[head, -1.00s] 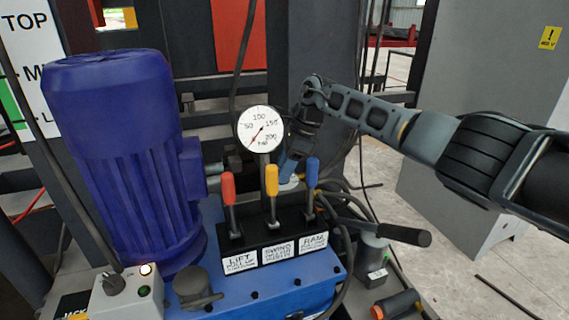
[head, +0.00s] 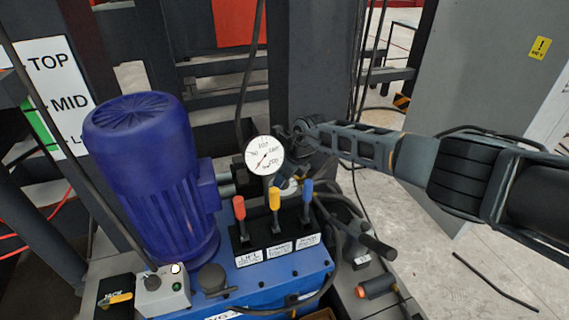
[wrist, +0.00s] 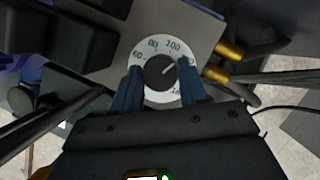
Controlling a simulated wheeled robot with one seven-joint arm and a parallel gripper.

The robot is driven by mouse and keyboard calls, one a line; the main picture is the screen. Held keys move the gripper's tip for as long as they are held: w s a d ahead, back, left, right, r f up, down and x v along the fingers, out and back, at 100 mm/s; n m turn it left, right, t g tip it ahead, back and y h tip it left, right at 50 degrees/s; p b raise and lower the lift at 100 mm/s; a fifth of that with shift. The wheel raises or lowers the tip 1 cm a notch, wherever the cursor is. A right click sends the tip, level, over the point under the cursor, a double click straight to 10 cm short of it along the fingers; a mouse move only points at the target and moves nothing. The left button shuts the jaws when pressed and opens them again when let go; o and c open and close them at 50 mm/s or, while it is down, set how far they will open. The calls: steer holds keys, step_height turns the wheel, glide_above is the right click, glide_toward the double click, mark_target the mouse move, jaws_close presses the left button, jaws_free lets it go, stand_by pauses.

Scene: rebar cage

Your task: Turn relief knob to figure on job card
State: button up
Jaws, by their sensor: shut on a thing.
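The relief knob (wrist: 160,72) is a dark round knob on a white dial ring (wrist: 165,97) with figures; 60, 80 and 100 are readable. A light mark on the knob points up and right, past 100, toward a figure partly hidden by a finger. My gripper (wrist: 159,78) is shut on the knob, one blue finger on each side. In the head view the fingers are mostly hidden behind the gauge and levers. The white pressure gauge (head: 264,155) has its red needle pointing down-left. I cannot make out a job card.
Red, yellow and blue levers (head: 275,199) stand in front of the knob. A blue motor (head: 150,180) is on the left, and a black-handled pump lever (head: 378,247) on the right. Brass fittings (wrist: 228,50) and hoses lie close to the knob. A grey cabinet stands right.

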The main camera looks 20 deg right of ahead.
steer(key=shift+r+m+h+p, duration=0.1)
steer(key=shift+m+h+p, duration=0.2)
steer(key=shift+m+p, duration=0.55)
steer(key=o, duration=1)
steer(key=shift+f, duration=0.2)
